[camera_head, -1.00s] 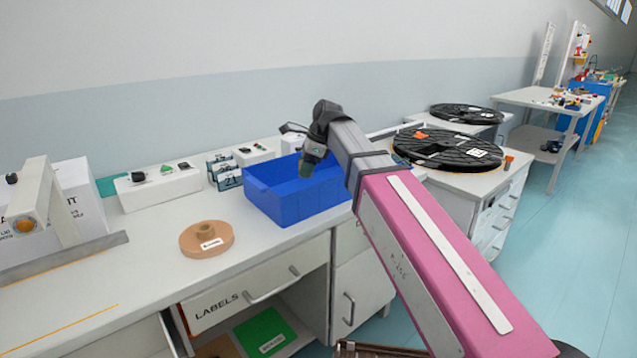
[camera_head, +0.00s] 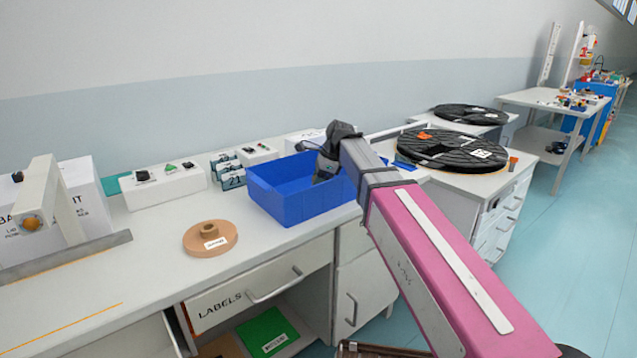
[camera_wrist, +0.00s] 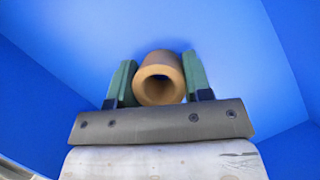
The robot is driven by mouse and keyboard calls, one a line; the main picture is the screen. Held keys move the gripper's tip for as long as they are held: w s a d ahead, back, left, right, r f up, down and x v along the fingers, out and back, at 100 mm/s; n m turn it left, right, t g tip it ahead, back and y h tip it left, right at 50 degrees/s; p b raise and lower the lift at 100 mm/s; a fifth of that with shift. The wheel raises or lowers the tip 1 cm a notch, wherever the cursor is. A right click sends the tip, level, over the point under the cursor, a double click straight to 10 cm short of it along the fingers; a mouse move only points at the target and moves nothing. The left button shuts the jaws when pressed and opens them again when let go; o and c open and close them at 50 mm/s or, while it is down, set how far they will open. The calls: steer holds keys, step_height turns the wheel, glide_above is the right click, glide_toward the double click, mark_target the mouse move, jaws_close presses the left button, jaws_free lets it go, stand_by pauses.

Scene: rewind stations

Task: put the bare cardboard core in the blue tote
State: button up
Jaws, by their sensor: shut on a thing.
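The bare cardboard core (camera_wrist: 160,70) is a short tan tube with an open hole, seen end-on in the wrist view. My gripper (camera_wrist: 160,82) is shut on it, with a green finger on either side. The blue walls of the tote fill the wrist view around it. In the head view the blue tote (camera_head: 290,211) stands on the bench, and my gripper (camera_head: 325,172) reaches down inside it at the right. The core is hidden in the head view. I cannot tell whether the core touches the tote floor.
A tan flanged hub with a label (camera_head: 210,240) lies on the bench left of the tote. White boxes (camera_head: 162,186) and number tags (camera_head: 228,170) stand behind. Black reels (camera_head: 452,150) lie on side tables at the right.

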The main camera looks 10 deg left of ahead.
steer(key=shift+f, duration=0.15)
steer(key=o, duration=0.9)
steer(key=v, duration=1.2)
steer(key=shift+d, duration=0.1)
